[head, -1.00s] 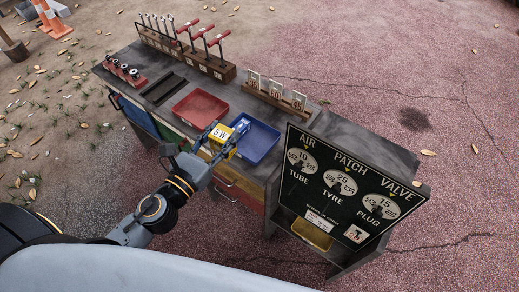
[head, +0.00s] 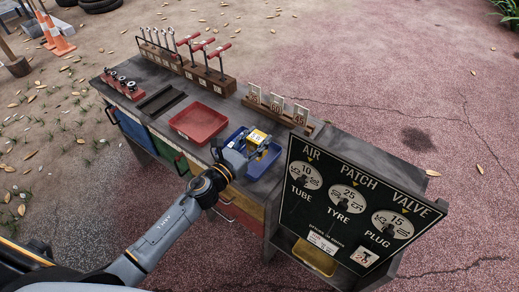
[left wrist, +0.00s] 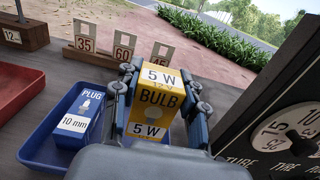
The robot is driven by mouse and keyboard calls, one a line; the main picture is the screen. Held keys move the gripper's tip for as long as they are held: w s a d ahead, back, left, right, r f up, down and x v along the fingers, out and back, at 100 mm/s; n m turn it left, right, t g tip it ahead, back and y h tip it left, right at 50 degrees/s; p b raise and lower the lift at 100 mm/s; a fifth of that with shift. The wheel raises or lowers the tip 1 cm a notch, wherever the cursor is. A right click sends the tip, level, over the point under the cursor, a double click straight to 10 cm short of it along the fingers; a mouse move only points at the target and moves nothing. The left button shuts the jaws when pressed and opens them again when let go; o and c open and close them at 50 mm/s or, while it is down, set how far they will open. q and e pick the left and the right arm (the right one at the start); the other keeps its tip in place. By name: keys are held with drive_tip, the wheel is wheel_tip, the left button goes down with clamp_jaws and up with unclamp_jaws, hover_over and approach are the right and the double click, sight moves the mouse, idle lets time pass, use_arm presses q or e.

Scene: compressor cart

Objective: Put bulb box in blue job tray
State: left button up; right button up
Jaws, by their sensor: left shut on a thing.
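The bulb box (head: 258,137) is yellow with white "5 W" labels; it also shows in the left wrist view (left wrist: 158,97). My left gripper (head: 252,142) is shut on it, with one finger on each side (left wrist: 157,100). The blue job tray (head: 265,167) lies on the bench under the gripper and box, and its rim shows in the left wrist view (left wrist: 42,153). The box is over the tray area; its lower end is hidden, so I cannot tell whether it touches the tray floor. My right gripper is not in view.
A blue and white plug box (left wrist: 80,117) marked 10 mm is in the blue tray, left of the bulb box. A red tray (head: 199,122) lies to the left. Number cards (head: 277,104) stand behind; the dark sign board (head: 350,205) rises at the right.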

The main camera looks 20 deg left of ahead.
use_arm(q)
drive_tip(key=shift+w+d+f, duration=0.2)
drive_tip(key=shift+w+f, duration=0.25)
drive_tip(key=shift+f, duration=0.15)
wheel_tip(320, 180, down, 2)
drive_tip(key=shift+w+d+f+b, duration=0.15)
drive_tip(key=shift+f+b, duration=0.1)
drive_tip(key=shift+b, duration=0.4)
drive_tip(key=shift+f, duration=0.35)
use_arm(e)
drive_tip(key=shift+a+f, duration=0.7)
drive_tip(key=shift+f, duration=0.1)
use_arm(q)
drive_tip(key=shift+f, duration=0.1)
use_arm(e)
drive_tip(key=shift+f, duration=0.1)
use_arm(q)
drive_tip(key=shift+f, duration=0.15)
drive_tip(key=o, duration=1.1)
drive_tip(key=shift+o, duration=0.2)
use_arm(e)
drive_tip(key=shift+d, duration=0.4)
